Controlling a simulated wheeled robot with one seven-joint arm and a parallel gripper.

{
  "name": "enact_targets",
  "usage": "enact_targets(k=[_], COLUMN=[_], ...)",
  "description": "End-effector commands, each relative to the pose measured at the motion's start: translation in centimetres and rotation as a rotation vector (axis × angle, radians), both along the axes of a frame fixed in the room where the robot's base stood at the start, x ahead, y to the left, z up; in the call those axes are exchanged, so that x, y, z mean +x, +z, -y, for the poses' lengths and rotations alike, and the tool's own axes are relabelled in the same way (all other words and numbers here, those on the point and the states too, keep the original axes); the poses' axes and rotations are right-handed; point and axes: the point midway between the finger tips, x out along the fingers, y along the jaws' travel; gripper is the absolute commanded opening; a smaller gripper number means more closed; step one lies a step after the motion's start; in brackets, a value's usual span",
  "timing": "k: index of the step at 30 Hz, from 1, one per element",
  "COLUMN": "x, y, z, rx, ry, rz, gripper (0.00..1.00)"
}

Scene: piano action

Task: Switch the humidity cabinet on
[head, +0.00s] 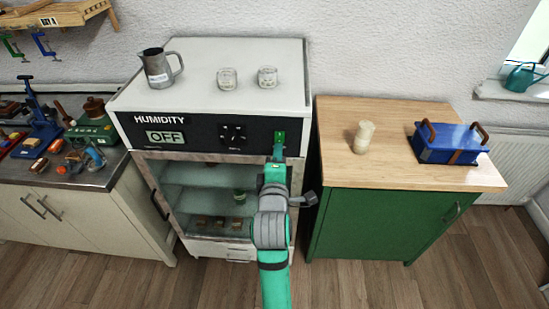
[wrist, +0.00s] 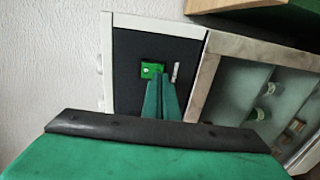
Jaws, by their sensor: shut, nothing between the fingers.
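The humidity cabinet (head: 210,90) stands in the middle of the head view, white with a black front panel marked HUMIDITY. Its display (head: 165,137) reads OFF. A green switch (head: 279,137) sits at the right end of the panel; it also shows in the wrist view (wrist: 151,70). My gripper (head: 278,152) is shut and empty, its fingertips at the lower edge of the switch. In the wrist view my fingers (wrist: 163,80) point at the switch and overlap its edge. I cannot tell whether they touch it.
A metal jug (head: 160,68) and two glass jars (head: 227,78) stand on the cabinet. Its glass door (head: 205,178) is below the panel. A green cupboard (head: 375,215) at the right bears a pale jar (head: 363,137) and a blue box (head: 450,144). A cluttered bench is at the left.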

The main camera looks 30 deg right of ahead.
Motion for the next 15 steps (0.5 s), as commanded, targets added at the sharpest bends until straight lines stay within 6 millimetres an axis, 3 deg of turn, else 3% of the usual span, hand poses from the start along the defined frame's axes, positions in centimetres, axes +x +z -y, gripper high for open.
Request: enact_targets(k=[6,15], x=[0.4,0.4], y=[-0.2,-0.2], z=[1.4,1.7], rx=[-0.001,-0.001], ry=[-0.006,-0.009], rz=[0.000,0.001], gripper=[0.00,0.00])
